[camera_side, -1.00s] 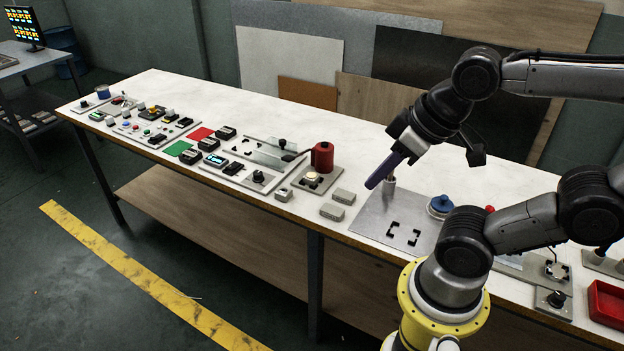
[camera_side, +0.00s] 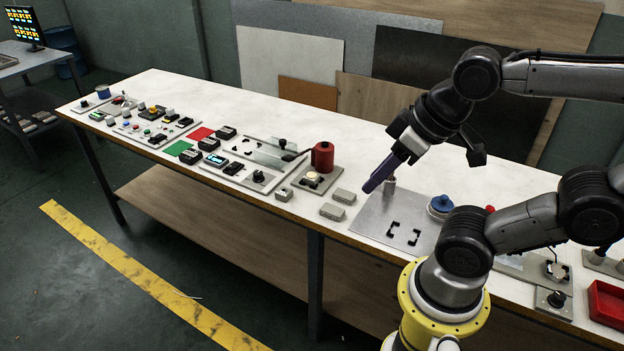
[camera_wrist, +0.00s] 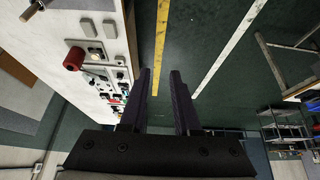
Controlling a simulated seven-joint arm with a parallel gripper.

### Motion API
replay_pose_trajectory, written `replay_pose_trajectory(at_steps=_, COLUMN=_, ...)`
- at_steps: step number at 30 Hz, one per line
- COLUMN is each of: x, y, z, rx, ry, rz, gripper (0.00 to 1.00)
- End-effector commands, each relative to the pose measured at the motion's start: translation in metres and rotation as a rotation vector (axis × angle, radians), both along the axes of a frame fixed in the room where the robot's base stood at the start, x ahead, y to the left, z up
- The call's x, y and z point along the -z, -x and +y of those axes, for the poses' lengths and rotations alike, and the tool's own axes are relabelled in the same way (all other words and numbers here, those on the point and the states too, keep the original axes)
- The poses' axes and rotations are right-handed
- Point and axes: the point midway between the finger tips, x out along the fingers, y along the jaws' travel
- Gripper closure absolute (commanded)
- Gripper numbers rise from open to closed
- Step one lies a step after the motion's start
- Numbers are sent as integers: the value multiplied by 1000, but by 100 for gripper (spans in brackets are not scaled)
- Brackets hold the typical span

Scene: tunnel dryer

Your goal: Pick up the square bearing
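My gripper (camera_side: 369,189) hangs above the white table near the left edge of a grey plate, its long purple fingers pointing down and left. In the wrist view my gripper (camera_wrist: 160,71) is open, with nothing between its fingers. A small squarish grey block (camera_side: 284,195) with a round mark on top sits at the table's front edge; it may be the square bearing, but it is too small to be sure. Two plain grey blocks (camera_side: 332,212) (camera_side: 344,197) lie to its right, apart from my gripper; they also show in the wrist view (camera_wrist: 88,28) (camera_wrist: 109,28).
The grey plate (camera_side: 375,220) carries black corner brackets (camera_side: 404,234), a short metal post and a blue-knobbed part (camera_side: 441,204). A red bin (camera_side: 607,302) is at the right. Switch panels crowd the left.

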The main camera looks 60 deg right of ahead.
Motion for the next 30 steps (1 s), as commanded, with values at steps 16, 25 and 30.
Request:
replay_pose_trajectory(at_steps=16, x=0, y=0, z=0, rx=-63, ry=35, rz=-1, gripper=43)
replay_pose_trajectory(at_steps=25, x=-42, y=-44, z=-22, rx=-494, ry=391, rz=-24, gripper=43)
replay_pose_trajectory(at_steps=30, x=-59, y=-104, z=-51, rx=-781, ry=630, rz=84, gripper=43)
